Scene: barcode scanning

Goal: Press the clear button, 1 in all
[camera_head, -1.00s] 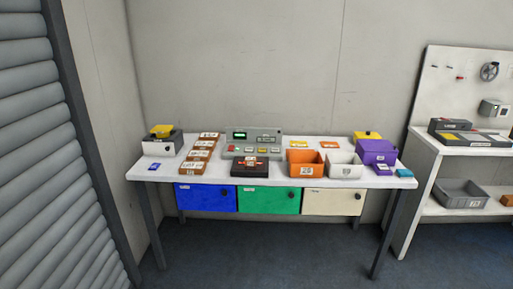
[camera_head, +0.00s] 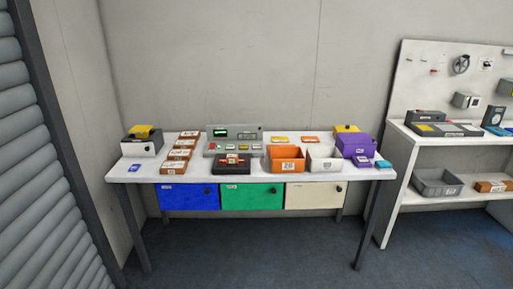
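A grey control console (camera_head: 233,139) with a green-lit display (camera_head: 220,133) stands at the back middle of the white table (camera_head: 143,173). A row of small coloured buttons (camera_head: 229,147) runs along its front, with red, green and pale ones. They are too small to read, so I cannot tell which is the clear button. A dark box with a red item on top (camera_head: 232,163) sits in front of the console and may hide part of it. Neither of my grippers shows in the head view.
Brown labelled boxes (camera_head: 180,154) stand in a row left of the console. Orange (camera_head: 286,160), white (camera_head: 324,160) and purple (camera_head: 352,144) bins stand right. Blue, green and cream drawers hang below. A second shelf bench (camera_head: 402,160) is at right. The floor in front (camera_head: 250,250) is clear.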

